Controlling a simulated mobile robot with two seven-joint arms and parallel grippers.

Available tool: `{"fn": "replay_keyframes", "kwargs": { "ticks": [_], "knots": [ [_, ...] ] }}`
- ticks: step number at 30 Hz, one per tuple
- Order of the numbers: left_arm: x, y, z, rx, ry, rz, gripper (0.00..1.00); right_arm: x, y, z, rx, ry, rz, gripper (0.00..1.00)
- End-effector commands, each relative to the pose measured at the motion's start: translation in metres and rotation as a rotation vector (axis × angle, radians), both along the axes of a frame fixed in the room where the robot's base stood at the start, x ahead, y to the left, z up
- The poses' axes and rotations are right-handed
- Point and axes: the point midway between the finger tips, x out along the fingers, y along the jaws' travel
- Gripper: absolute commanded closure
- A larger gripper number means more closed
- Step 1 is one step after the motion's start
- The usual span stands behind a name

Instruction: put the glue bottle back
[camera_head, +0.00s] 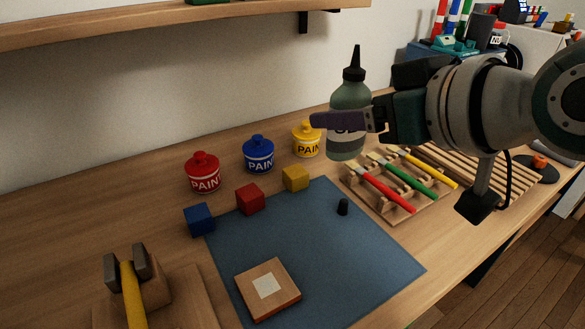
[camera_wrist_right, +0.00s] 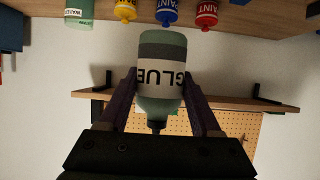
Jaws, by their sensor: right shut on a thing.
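The glue bottle (camera_head: 351,96) is a green-grey bottle with a pale label and black nozzle. It is upright, in the air over the back of the table, near the brush rack in the head view. My right gripper (camera_head: 335,118) is shut on its body, with a purple finger across the label. In the right wrist view the bottle (camera_wrist_right: 160,50) appears upside down between both fingers (camera_wrist_right: 158,88), with the word GLUE readable. My left gripper is not in view.
Red (camera_head: 203,172), blue (camera_head: 258,154) and yellow (camera_head: 306,140) paint pots stand along the wall. A wooden shelf (camera_head: 190,22) hangs above. The brush rack (camera_head: 402,217) stands right of the mat.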

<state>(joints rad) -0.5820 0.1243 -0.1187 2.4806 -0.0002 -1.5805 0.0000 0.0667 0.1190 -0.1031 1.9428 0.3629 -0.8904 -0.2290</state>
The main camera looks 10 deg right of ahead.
Motion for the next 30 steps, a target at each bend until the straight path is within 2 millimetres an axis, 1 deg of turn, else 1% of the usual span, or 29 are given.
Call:
{"fn": "replay_keyframes", "kwargs": {
  "ticks": [1, 6, 9, 12, 14, 19, 24, 27, 30],
  "knots": [
    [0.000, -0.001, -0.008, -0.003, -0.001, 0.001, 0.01, -0.001, 0.000, -0.020, 0.002, 0.007, -0.001, 0.64],
    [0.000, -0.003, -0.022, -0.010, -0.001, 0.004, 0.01, -0.001, 0.000, -0.072, 0.000, 0.005, 0.000, 0.64],
    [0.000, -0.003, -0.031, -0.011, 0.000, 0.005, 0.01, -0.001, 0.001, -0.100, 0.000, 0.005, 0.001, 0.64],
    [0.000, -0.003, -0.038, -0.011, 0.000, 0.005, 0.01, -0.001, 0.001, -0.120, 0.000, 0.003, 0.002, 0.64],
    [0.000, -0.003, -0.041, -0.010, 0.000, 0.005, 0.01, -0.001, 0.001, -0.129, -0.002, 0.002, 0.003, 0.64],
    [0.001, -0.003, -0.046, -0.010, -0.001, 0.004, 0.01, 0.000, 0.001, -0.141, -0.001, 0.000, 0.003, 0.64],
    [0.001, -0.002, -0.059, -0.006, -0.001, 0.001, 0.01, 0.000, 0.001, -0.168, 0.000, 0.000, 0.003, 0.64],
    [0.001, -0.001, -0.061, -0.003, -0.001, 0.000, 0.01, 0.000, 0.001, -0.173, -0.001, -0.002, 0.003, 0.64],
    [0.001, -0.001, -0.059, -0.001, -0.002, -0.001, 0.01, 0.000, 0.001, -0.172, 0.000, -0.002, 0.003, 0.64]
  ]
}}
